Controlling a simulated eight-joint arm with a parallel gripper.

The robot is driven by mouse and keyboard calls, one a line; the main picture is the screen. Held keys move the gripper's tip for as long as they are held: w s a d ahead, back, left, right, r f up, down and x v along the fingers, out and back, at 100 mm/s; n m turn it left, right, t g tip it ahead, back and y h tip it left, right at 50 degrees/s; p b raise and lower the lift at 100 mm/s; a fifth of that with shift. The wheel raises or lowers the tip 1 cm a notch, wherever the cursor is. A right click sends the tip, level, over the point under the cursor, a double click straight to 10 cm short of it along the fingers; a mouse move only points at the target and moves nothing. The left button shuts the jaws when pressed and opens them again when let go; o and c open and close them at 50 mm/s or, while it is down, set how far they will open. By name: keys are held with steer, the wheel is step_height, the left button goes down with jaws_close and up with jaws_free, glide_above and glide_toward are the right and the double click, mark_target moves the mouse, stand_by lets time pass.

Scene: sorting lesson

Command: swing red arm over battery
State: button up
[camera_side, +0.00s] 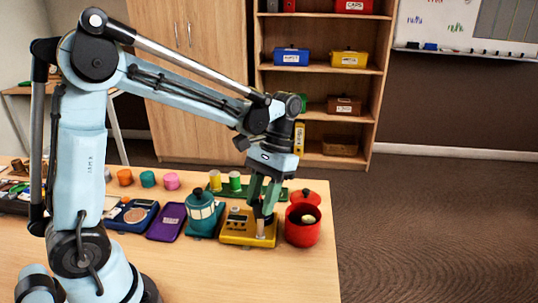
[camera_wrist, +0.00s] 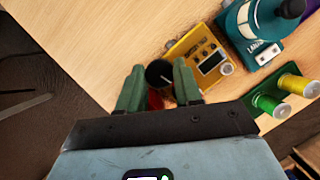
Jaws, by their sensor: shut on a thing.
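A yellow tester (camera_side: 238,228) with a small display lies on the table, and it also shows in the wrist view (camera_wrist: 194,50). My gripper (camera_side: 263,213) is low over its right end. No red arm is clearly visible on the tester.
A red pot (camera_side: 302,234) with raised lid stands close right of my gripper. A teal lantern (camera_side: 203,216) stands left. Thread spools (camera_side: 235,181) stand on a green base behind. A purple tray (camera_side: 166,222) lies farther left. The front table is clear.

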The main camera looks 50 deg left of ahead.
steer(key=shift+d+m+y, duration=0.1)
steer(key=shift+m+y, duration=0.4)
steer(key=shift+m, duration=0.6)
steer(key=o, duration=1)
steer(key=shift+r, duration=0.1)
steer(key=v, duration=1.2)
